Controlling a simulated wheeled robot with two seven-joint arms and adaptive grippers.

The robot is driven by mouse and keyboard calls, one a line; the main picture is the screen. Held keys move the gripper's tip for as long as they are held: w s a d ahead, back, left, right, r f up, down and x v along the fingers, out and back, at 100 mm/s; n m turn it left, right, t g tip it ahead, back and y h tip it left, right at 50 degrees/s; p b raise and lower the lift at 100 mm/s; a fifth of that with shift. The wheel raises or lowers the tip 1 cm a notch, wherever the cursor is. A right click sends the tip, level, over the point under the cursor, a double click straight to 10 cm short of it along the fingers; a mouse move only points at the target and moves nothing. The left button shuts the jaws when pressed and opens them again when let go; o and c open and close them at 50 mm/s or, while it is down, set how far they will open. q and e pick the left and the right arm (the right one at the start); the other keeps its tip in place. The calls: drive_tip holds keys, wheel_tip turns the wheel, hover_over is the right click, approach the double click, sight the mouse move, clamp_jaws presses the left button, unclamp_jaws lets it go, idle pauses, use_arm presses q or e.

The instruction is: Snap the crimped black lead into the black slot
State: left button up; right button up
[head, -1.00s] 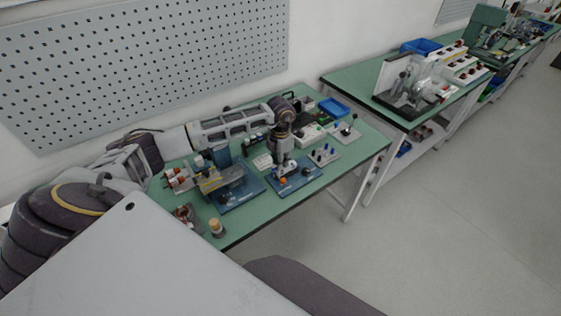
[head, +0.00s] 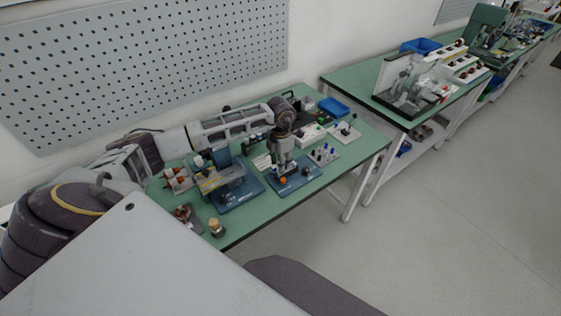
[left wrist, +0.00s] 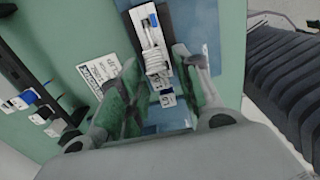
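My left gripper (head: 283,168) points down over a blue-based fixture (head: 297,183) on the green bench. In the left wrist view its two fingers stand apart, with an open gap between the fingertips (left wrist: 157,58). The crimped black lead and the black slot are too small or hidden to pick out. My right gripper is not in view.
A second blue fixture (head: 240,194) stands left of the gripper. A small jar (head: 216,227) stands near the front edge. A grey stand with blue-topped pegs (head: 324,155) and a blue bin (head: 334,106) are to the right. A white label card (left wrist: 98,70) lies beside the left finger.

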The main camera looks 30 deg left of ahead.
use_arm(q)
drive_tip(key=shift+r, duration=0.15)
wheel_tip(320, 180, up, 12)
idle(1.0)
